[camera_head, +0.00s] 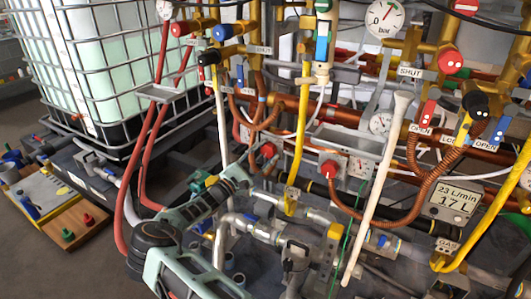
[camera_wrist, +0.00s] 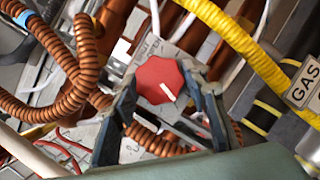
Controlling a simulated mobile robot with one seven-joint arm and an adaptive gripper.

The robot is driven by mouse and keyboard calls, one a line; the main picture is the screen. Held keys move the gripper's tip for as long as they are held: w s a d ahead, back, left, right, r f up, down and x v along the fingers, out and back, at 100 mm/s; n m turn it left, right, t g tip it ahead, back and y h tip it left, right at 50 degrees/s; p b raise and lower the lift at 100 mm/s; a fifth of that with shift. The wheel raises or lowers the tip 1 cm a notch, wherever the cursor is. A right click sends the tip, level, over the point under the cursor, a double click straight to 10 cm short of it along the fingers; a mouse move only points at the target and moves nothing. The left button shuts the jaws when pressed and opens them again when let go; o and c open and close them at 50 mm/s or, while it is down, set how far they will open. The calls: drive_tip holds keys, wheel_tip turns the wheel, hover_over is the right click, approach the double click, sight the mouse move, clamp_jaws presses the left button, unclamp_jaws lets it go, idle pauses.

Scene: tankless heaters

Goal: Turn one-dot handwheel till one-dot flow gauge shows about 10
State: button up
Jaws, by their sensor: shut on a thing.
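In the wrist view, a red faceted handwheel (camera_wrist: 160,82) with a white pointer line sits between the dark fingers of my gripper (camera_wrist: 166,98), which is shut on it. In the head view, my gripper (camera_head: 246,178) reaches up from the lower left to a red handwheel (camera_head: 268,150) on a grey plate. Another red handwheel (camera_head: 328,169) is to its right. A digital flow gauge (camera_head: 458,197) at the right reads 23 L/min and 17 L. I cannot make out dot marks on these handwheels or on the gauge.
A white slanted pipe (camera_head: 378,190) stands right of the handwheels. Yellow pipes (camera_head: 302,120) and copper corrugated hoses (camera_head: 412,165) crowd the area. A round bar dial (camera_head: 384,16) is at the top. A caged white tank (camera_head: 110,60) stands at the left.

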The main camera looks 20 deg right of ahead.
drive_tip(key=n+t+p, duration=0.1)
drive_tip(key=n+t, duration=0.1)
drive_tip(key=n, duration=0.3)
drive_tip(key=n+t+p, duration=0.1)
drive_tip(key=n, duration=0.1)
drive_tip(key=n+t+y+p, duration=0.1)
drive_tip(key=n, duration=0.2)
drive_tip(key=shift+s+d+r+t+p, duration=0.1)
drive_tip(key=shift+s+t+p, duration=0.05)
drive_tip(key=shift+t+p, duration=0.25)
drive_tip(key=n+t+y+p, duration=0.1)
drive_tip(key=n, duration=0.2)
drive_tip(key=n+t+y+p, duration=0.1)
drive_tip(key=n+p, duration=0.1)
drive_tip(key=n, duration=0.2)
drive_tip(key=shift+d+t+p, duration=0.1)
drive_tip(key=shift+t+p, duration=0.2)
drive_tip(key=shift+t, duration=0.1)
drive_tip(key=shift+s+n+t+y+p, duration=0.1)
drive_tip(key=shift+n+t+y+p, duration=0.15)
drive_tip(key=shift+n+y+p, duration=0.7)
drive_tip(key=shift+n+t+y+p, duration=0.25)
drive_tip(key=shift+n+y+p, duration=0.15)
drive_tip(key=shift+n, duration=1.05)
drive_tip(key=o, duration=0.9)
